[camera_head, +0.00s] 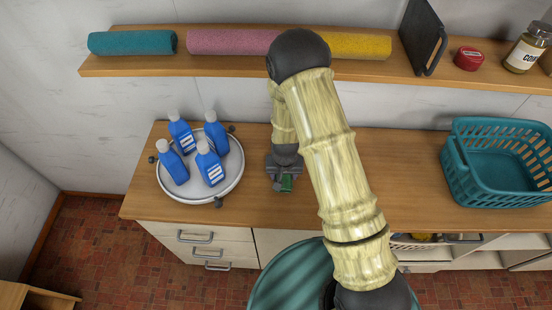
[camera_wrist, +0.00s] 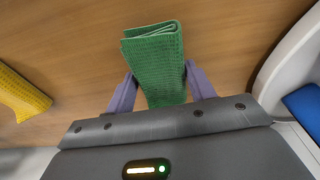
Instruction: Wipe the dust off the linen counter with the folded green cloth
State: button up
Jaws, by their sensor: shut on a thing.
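My gripper (camera_head: 284,170) is low over the wooden linen counter (camera_head: 415,190), just right of the tray. It is shut on the folded green cloth (camera_wrist: 155,55), which stands out between the two fingers in the wrist view. In the head view only a small part of the cloth (camera_head: 287,183) shows below the gripper. I cannot tell whether the cloth touches the counter. No dust can be made out on the visible counter; my arm hides part of it.
A round tray (camera_head: 180,192) with several blue bottles (camera_head: 207,165) stands left of my gripper. A teal basket (camera_head: 470,185) is at right. The wrist view shows a yellow cloth (camera_wrist: 22,95). The shelf (camera_head: 220,68) above holds rolled towels, a dark board (camera_head: 423,38) and jars.

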jog(key=r, duration=0.1)
jog(key=r+p, duration=0.1)
jog(key=r, duration=0.1)
jog(key=shift+s+a+r, duration=0.1)
jog(key=shift+s, duration=0.25)
jog(key=shift+r+p, duration=1.55)
jog(key=shift+r, duration=0.3)
jog(key=shift+w, duration=0.1)
